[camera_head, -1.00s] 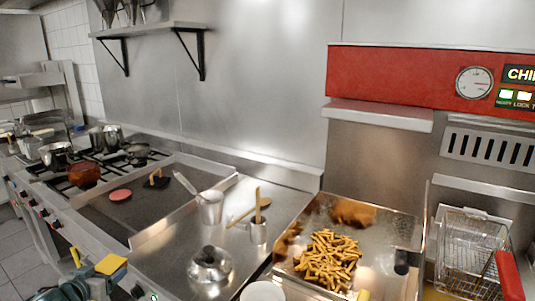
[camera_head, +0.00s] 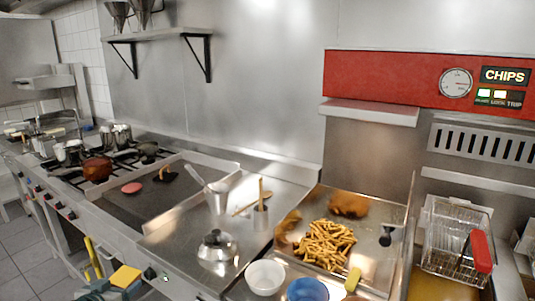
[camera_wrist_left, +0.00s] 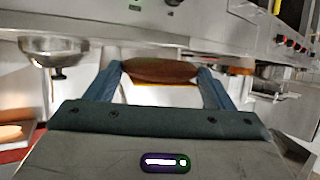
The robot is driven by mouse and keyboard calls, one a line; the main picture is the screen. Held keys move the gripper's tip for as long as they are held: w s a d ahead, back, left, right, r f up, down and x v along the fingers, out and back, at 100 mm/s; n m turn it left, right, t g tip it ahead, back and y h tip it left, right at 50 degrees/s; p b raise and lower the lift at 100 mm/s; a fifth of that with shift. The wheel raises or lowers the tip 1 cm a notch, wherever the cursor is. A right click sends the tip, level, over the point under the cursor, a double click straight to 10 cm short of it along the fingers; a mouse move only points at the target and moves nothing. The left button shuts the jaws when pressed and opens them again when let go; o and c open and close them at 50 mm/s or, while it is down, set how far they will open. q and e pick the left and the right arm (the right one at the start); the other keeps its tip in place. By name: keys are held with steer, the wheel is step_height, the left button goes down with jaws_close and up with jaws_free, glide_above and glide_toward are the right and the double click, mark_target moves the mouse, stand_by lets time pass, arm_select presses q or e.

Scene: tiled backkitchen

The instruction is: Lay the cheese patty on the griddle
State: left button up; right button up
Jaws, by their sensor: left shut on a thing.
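The cheese patty shows in the head view as a yellow cheese slice (camera_head: 125,276) at the lower left. In the left wrist view the brown patty (camera_wrist_left: 160,70) sits between both fingers, with a yellow edge under it. My left gripper (camera_wrist_left: 160,74) is shut on it; in the head view the gripper (camera_head: 122,283) is in front of the counter's front edge. The griddle (camera_head: 150,207) is the dark flat plate farther back, apart from the patty. A pink patty (camera_head: 131,188) and a dark press (camera_head: 164,175) lie on it. My right gripper is not in view.
A steel kettle-like pot (camera_head: 216,246), a steel container (camera_head: 217,197) and a utensil pot (camera_head: 261,216) stand right of the griddle. A white bowl (camera_head: 265,277) and blue bowl (camera_head: 307,289) are at the front. The griddle's near part looks clear.

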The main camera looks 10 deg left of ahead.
arm_select(q)
steer(key=s+d+r+h, duration=0.1)
steer(key=d+r, duration=0.1)
steer(key=d, duration=1.2)
steer(key=d+r+m, duration=0.1)
steer(key=d+r, duration=0.2)
steer(key=d, duration=1.1)
steer(key=shift+s+d+r+h, duration=0.35)
steer(key=shift+s+d+h, duration=0.05)
